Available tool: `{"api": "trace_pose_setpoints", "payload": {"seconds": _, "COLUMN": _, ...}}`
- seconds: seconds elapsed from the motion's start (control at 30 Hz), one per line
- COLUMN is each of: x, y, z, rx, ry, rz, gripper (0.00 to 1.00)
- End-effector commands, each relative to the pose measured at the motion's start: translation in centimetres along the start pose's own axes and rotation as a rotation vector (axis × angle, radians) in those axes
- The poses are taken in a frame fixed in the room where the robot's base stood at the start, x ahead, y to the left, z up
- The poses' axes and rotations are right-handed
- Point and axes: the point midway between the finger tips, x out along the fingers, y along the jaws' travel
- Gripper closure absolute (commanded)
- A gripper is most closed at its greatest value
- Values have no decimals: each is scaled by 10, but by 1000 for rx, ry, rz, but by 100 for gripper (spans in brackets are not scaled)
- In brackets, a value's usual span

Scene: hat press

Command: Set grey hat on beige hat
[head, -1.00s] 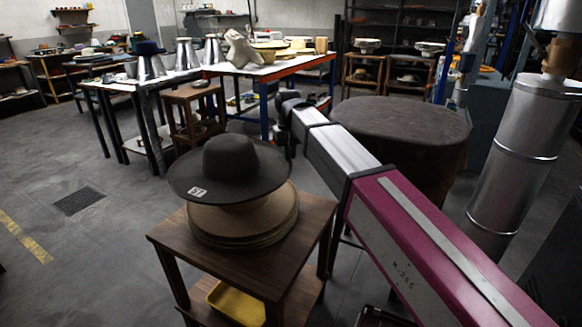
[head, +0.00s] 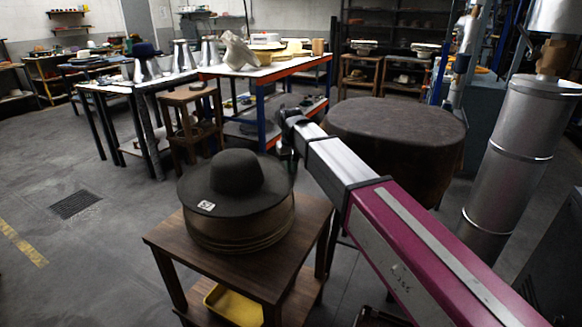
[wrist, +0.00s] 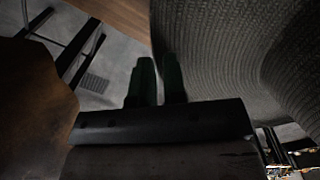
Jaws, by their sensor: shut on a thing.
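The grey hat (head: 236,172), dark with a round crown and a small white label on its brim, sits level over the stack of beige hats (head: 240,236) on a wooden stand. Its brim covers the top of the stack; I see no clear gap between them at the front. My gripper (head: 288,155) is at the right, far edge of the brim, shut on it. In the wrist view, the two green fingers (wrist: 159,82) meet the ribbed grey hat (wrist: 215,50), which fills the right side. The top beige hat is mostly hidden.
The wooden stand (head: 170,246) has a yellow tray (head: 235,305) on its lower shelf. A round dark-covered table (head: 395,125) stands right of the stand, close to my arm. A metal cylinder (head: 510,165) stands farther right. The floor to the left is clear.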

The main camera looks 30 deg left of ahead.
Motion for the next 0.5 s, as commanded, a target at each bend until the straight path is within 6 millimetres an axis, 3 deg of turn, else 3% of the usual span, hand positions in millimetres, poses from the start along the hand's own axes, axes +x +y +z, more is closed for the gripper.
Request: {"api": "trace_pose_setpoints", "payload": {"seconds": 0.5, "x": 11, "y": 0, "z": 0, "rx": 0, "ry": 1, "rz": 0, "gripper": 100}}
